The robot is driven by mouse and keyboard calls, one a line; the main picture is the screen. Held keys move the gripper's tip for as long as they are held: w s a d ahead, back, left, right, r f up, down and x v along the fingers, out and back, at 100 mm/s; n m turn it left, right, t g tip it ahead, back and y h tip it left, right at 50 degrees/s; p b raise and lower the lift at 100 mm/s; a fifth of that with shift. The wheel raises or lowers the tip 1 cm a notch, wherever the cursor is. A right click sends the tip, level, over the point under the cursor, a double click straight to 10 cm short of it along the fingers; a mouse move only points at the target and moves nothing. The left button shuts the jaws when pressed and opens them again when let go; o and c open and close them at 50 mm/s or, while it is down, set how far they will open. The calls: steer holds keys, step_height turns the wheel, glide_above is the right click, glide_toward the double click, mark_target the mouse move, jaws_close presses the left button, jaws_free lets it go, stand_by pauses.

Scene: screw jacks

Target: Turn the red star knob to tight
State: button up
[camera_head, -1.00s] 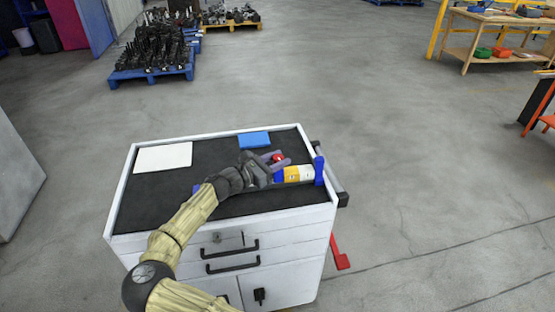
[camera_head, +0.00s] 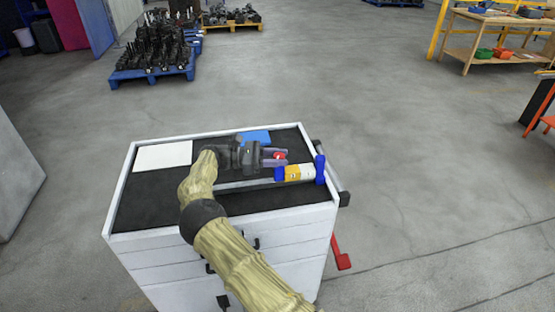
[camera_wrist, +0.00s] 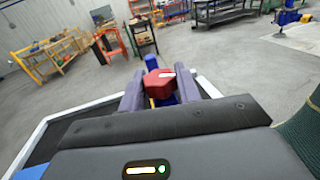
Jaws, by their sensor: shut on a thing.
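The red star knob (camera_wrist: 160,84) is between the two fingers of my gripper (camera_wrist: 160,92) in the wrist view, and the fingers are shut on it. A white mark shows on the knob's top right. In the head view the red knob (camera_head: 279,156) shows at the fingertips of my gripper (camera_head: 275,158), above the right part of the cart top. A blue, yellow and white cylindrical body (camera_head: 297,173) with a blue end piece (camera_head: 320,168) lies just in front of the knob. The knob's underside and its mounting are hidden.
The white drawer cart (camera_head: 122,205) has a dark mat top. A white sheet (camera_head: 163,156) lies at its back left and a blue flat box (camera_head: 254,137) at its back. A red pedal-like piece (camera_head: 342,261) stands by its right side.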

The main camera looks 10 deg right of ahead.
steer(key=shift+s+d+f+g, duration=0.15)
steer(key=shift+f+g, duration=0.1)
steer(key=shift+g, duration=0.35)
steer(key=o, duration=1)
steer(key=shift+d, duration=0.1)
steer(key=shift+c, duration=0.2)
steer(key=shift+r, duration=0.1)
